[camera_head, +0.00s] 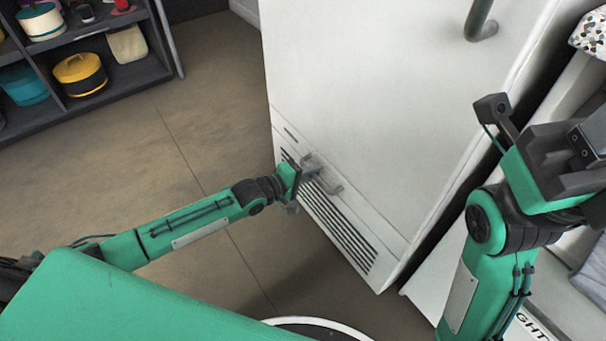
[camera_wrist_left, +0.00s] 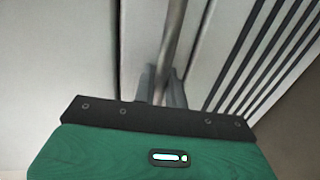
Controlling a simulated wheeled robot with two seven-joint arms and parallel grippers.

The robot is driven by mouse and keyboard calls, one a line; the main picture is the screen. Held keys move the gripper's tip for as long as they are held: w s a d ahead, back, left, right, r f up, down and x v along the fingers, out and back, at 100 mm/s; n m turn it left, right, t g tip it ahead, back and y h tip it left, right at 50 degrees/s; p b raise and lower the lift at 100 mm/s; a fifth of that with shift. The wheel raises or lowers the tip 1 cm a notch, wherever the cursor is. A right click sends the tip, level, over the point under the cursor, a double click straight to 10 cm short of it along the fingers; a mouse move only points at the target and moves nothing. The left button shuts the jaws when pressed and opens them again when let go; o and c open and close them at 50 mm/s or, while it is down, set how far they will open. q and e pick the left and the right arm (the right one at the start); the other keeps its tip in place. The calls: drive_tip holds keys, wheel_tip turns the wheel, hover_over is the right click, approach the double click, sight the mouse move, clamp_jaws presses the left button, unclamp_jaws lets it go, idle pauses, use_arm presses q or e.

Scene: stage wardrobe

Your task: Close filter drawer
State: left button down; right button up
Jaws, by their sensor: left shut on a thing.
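The filter drawer (camera_head: 375,232) is the low white front with dark slanted vent slots at the bottom of a tall white cabinet. Its front looks nearly flush with the cabinet; I cannot tell whether a small gap is left. A grey bar handle (camera_head: 334,188) stands out from it. My left gripper (camera_head: 314,169) is at this handle and shut on it. In the left wrist view the handle bar (camera_wrist_left: 174,38) runs up from between the fingers (camera_wrist_left: 162,88), with the vent slots to the right. My right gripper (camera_head: 588,145) is partly cut off at the right edge, its fingertips hidden.
A curved grey handle (camera_head: 482,22) sits high on the white cabinet (camera_head: 365,85). A dark shelf (camera_head: 95,107) with round boxes stands at the upper left. The brown floor (camera_head: 150,150) between is clear. White furniture with folded cloth is close at the right.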

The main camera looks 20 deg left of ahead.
use_arm(q)
drive_tip(key=shift+w, duration=0.1)
drive_tip(key=shift+r, duration=0.1)
drive_tip(key=c, duration=1.8)
unclamp_jaws()
